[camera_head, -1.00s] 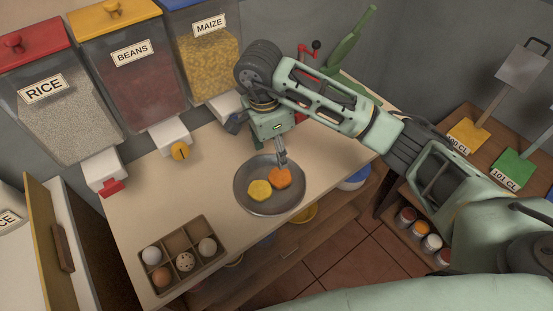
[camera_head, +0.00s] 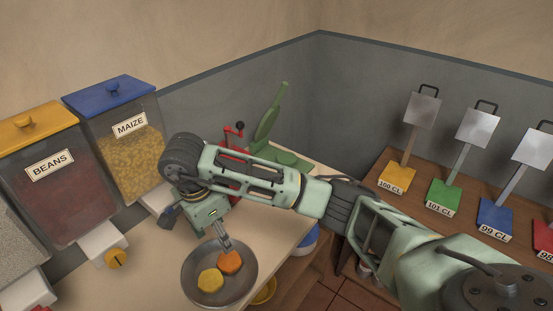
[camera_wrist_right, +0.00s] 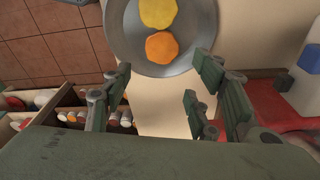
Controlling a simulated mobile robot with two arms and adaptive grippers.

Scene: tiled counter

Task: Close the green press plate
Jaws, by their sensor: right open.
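The green press plate (camera_head: 271,114) stands raised at the back of the counter, tilted up from its green base (camera_head: 288,158). It is open, and my right forearm hides part of the base. My right gripper (camera_head: 225,243) is open and points down at the grey dish in front of the press, well away from the plate. In the right wrist view its fingers (camera_wrist_right: 165,72) are spread, with nothing between them. An orange patty (camera_head: 230,261) and a yellow patty (camera_head: 210,280) lie in the grey dish (camera_head: 243,285). My left gripper is not in view.
A red device with a lever (camera_head: 237,157) stands left of the press, partly behind my arm. Bean (camera_head: 50,180) and maize (camera_head: 130,150) dispensers line the left wall. Another table (camera_head: 395,165) at right holds several coloured scoop stands. A blue-and-white container (camera_head: 308,240) sits below the counter edge.

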